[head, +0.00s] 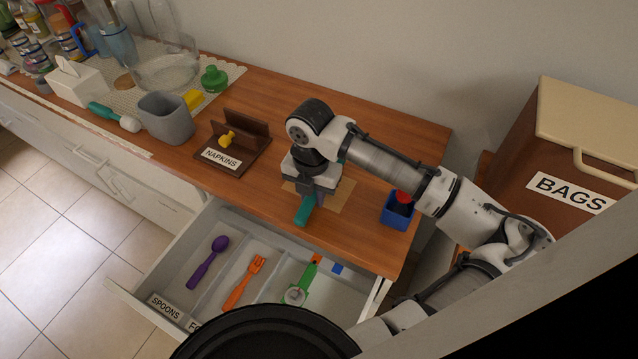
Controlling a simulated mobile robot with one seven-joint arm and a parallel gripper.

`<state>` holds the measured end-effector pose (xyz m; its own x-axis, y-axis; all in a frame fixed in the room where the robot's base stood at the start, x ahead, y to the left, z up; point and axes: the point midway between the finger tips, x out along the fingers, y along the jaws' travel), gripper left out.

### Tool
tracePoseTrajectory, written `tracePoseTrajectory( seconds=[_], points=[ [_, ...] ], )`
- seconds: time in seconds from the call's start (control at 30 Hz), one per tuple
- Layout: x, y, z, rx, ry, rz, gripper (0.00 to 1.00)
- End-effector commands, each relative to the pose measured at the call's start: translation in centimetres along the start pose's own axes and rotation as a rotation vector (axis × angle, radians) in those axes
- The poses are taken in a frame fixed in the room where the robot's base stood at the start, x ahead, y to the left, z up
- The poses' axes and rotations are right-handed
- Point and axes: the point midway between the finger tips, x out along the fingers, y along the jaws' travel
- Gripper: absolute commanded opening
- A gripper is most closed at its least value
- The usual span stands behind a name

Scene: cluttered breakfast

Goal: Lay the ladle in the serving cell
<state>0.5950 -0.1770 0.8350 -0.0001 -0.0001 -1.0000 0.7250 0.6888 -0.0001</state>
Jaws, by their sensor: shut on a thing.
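My gripper (318,196) is shut on a teal thing, likely the ladle (304,212), above the counter near its front edge. One teal end sticks out below the fingers toward the drawer; a little teal shows behind the wrist. Its bowl is hidden, so I cannot confirm its shape. The open drawer (232,221) has divided cells. A purple spoon (206,263) lies in the cell labelled SPOONS, and an orange fork (246,280) lies in the one beside it. A green tool with a round pale head (297,292) lies farther right. No serving label is visible.
A napkin holder (221,160), grey cup (167,118) and teal-handled tool with a white head (115,116) stand or lie left on the counter. A blue box (397,212) is right of my gripper. A BAGS bin (570,175) stands far right.

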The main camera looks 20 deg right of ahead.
Motion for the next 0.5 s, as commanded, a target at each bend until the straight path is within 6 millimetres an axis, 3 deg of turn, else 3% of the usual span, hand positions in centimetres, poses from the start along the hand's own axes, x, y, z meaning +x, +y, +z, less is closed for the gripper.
tracePoseTrajectory(
  seconds=[0.5],
  points=[
    [-2.7, 0.0, 0.0, 0.0, 0.0, 0.001, 0.0]
  ],
)
